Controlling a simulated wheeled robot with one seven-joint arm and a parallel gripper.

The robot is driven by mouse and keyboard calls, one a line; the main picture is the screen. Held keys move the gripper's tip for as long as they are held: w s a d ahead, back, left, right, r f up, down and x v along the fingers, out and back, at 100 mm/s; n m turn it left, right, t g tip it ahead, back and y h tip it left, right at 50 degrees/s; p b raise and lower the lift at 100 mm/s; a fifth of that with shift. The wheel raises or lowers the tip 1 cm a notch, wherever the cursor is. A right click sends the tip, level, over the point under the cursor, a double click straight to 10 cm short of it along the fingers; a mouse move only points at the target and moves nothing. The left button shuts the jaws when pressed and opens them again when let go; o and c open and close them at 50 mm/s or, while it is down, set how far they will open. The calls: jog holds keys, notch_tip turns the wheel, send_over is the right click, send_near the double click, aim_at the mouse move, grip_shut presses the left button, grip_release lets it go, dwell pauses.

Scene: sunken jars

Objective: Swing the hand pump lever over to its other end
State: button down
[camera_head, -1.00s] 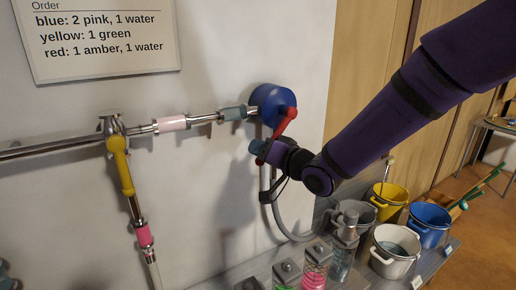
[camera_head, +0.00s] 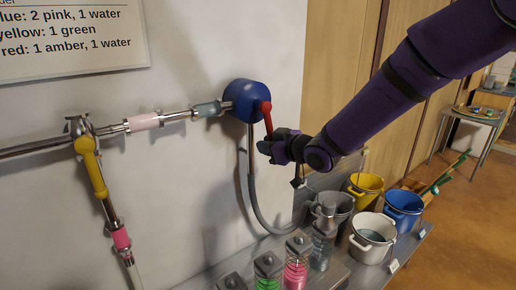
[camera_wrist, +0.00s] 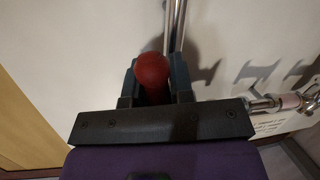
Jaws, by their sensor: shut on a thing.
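The hand pump (camera_head: 243,99) is a blue round body on the white wall, with a metal pipe on its left and a grey hose below. Its red lever (camera_head: 266,116) points down and slightly right from the pump's front. My gripper (camera_head: 268,147) is at the lever's lower end. In the wrist view the lever's red round knob (camera_wrist: 152,69) sits between the two dark fingers of my gripper (camera_wrist: 153,85), which are shut on it. The fingers hide part of the lever's end in the head view.
Yellow (camera_head: 366,184), blue (camera_head: 403,207), white (camera_head: 372,238) and grey buckets stand on a low shelf below, beside several jars with coloured contents (camera_head: 296,272). A yellow valve handle (camera_head: 92,168) hangs from the pipe at left. An order board (camera_head: 70,38) is on the wall.

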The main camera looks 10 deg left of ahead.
jog(key=w+d+r+n+t+h, duration=0.1)
jog(key=w+d+r+n, duration=0.2)
jog(key=w+n, duration=0.1)
jog(key=shift+w+d+n+t+h, duration=0.15)
jog(key=shift+d+n+t+h, duration=0.15)
jog(key=shift+d+n+h, duration=0.15)
dwell(0.5)
jog(key=c, duration=1)
grip_release()
jog(key=v, duration=1)
jog(key=shift+s+d, duration=0.2)
jog(key=shift+d, duration=0.1)
jog(key=shift+r, duration=0.1)
